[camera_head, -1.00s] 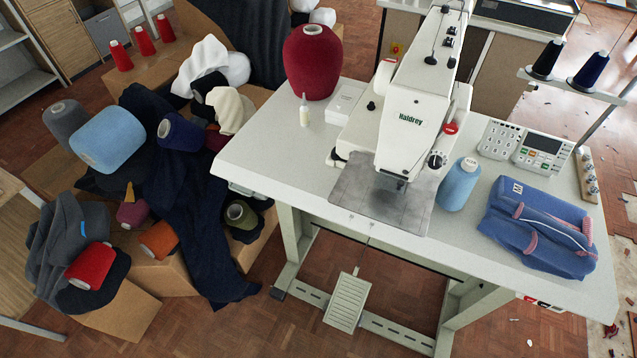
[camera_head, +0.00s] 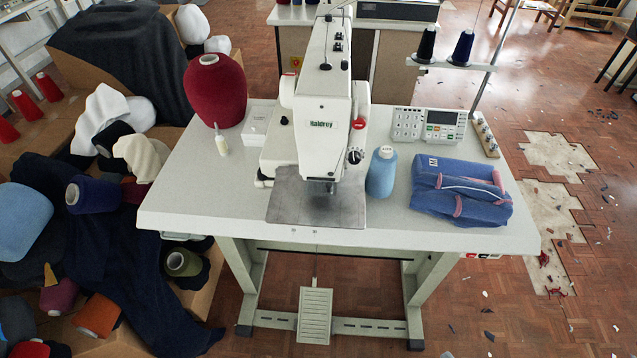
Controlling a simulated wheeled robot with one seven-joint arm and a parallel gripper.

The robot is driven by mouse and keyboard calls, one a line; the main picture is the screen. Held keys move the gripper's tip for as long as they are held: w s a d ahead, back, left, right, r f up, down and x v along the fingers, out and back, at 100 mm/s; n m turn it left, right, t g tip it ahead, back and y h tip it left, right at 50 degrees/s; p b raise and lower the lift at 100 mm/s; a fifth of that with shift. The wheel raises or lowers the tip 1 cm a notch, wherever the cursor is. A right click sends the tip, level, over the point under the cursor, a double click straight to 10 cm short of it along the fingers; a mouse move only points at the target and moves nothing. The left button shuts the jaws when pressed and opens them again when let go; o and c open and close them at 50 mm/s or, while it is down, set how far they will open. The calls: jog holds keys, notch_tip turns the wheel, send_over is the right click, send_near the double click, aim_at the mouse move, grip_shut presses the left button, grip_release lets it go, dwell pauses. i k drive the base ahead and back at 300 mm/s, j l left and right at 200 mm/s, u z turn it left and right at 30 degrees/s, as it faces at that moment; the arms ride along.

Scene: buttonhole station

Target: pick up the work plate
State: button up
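The work plate (camera_head: 300,208) is a flat grey metal plate on the sewing table, under the head of the white Haldrey machine (camera_head: 321,130). Its front edge lies close to the table's front edge. The machine's needle area covers part of its back. My gripper is not in view.
Yarn and cloth heap up at left. A foot pedal (camera_head: 315,315) is below; floor at right has scattered debris.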

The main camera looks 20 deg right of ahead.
aim_at(289, 204)
jog(key=i+j+u, duration=0.2)
jog(key=j+u, duration=0.15)
jog(key=i+j+u, duration=0.35)
jog(key=j, duration=0.15)
jog(key=k, duration=0.05)
